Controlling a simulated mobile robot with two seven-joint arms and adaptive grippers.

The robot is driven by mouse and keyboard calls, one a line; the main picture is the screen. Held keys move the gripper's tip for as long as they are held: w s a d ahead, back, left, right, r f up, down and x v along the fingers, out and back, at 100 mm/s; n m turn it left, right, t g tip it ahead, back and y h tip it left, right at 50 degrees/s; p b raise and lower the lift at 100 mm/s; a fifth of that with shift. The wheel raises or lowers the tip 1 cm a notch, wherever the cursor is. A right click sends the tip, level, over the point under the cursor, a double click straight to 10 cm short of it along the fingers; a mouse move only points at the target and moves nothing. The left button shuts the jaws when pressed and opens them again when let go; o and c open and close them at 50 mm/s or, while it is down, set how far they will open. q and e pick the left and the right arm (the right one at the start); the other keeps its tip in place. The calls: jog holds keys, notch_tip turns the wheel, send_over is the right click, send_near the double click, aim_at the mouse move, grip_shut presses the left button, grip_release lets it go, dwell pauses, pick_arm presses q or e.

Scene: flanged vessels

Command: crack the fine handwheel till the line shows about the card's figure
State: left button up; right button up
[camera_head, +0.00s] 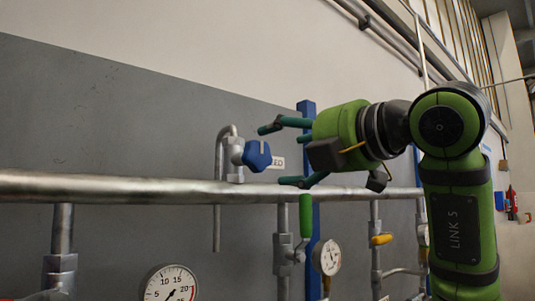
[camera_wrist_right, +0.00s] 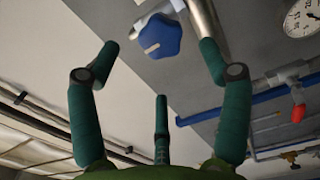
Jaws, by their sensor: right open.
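The blue lobed handwheel (camera_head: 257,155) sits on a fitting beside a bent grey pipe above the horizontal steel pipe. It also shows in the right wrist view (camera_wrist_right: 158,36), with a pale bar mark on its face. My right gripper (camera_head: 277,155) is open, with its teal fingers spread to the right of the handwheel. In the wrist view the handwheel lies just beyond the fingertips, apart from them. A pressure gauge (camera_head: 170,286) is cut by the bottom edge. My left gripper is out of view.
The steel pipe (camera_head: 120,187) runs across just below my right gripper. A green lever (camera_head: 306,215), a smaller gauge (camera_head: 327,257) and a yellow lever (camera_head: 381,240) are below it. A blue post (camera_head: 307,110) stands behind the gripper. The grey wall panel (camera_head: 110,110) at left is clear.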

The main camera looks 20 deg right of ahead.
jog(key=v, duration=0.4)
dwell(0.5)
